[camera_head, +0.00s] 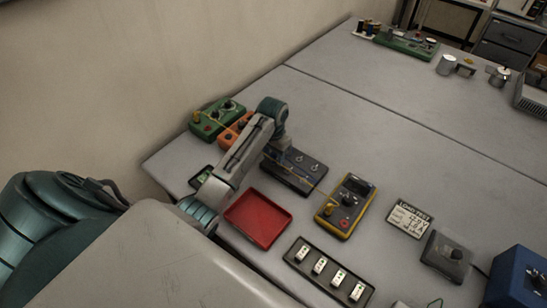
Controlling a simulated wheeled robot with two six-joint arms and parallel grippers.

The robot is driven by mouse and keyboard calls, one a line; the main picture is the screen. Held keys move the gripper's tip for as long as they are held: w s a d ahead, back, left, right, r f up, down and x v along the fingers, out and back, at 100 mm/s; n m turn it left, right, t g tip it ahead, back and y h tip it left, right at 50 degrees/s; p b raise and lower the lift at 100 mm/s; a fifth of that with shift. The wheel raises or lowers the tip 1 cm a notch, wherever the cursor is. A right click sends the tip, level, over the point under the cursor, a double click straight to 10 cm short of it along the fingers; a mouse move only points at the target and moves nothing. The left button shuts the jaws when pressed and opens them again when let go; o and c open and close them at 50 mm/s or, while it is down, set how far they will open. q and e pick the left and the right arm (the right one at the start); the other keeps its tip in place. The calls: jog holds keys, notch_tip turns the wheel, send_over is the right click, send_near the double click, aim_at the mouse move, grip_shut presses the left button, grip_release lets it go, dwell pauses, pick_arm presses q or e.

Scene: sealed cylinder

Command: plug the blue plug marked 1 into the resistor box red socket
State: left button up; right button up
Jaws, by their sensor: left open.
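My left arm comes in from the left and reaches over the table. Its gripper (277,152) is small and partly hidden by my arm, open, near a dark box with knobs (293,171). I cannot make out a blue plug marked 1. A green box (211,123) with a yellow part and knobs stands at the table's far left. An orange box (231,135) beside it is partly covered by my arm. I cannot tell which box is the resistor box, and no red socket is clear. My right gripper is not in view.
A red tray (258,219) looks empty. A yellow meter (345,206), a dark strip with several white pieces (307,273), a white card (410,218), a grey box (446,256) and a blue box (518,280) stand to the right.

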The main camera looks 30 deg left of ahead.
aim_at(273, 153)
pick_arm(q)
grip_shut()
jog(key=shift+r, duration=0.1)
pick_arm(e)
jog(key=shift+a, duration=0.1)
pick_arm(q)
jog(key=shift+r, duration=2.9)
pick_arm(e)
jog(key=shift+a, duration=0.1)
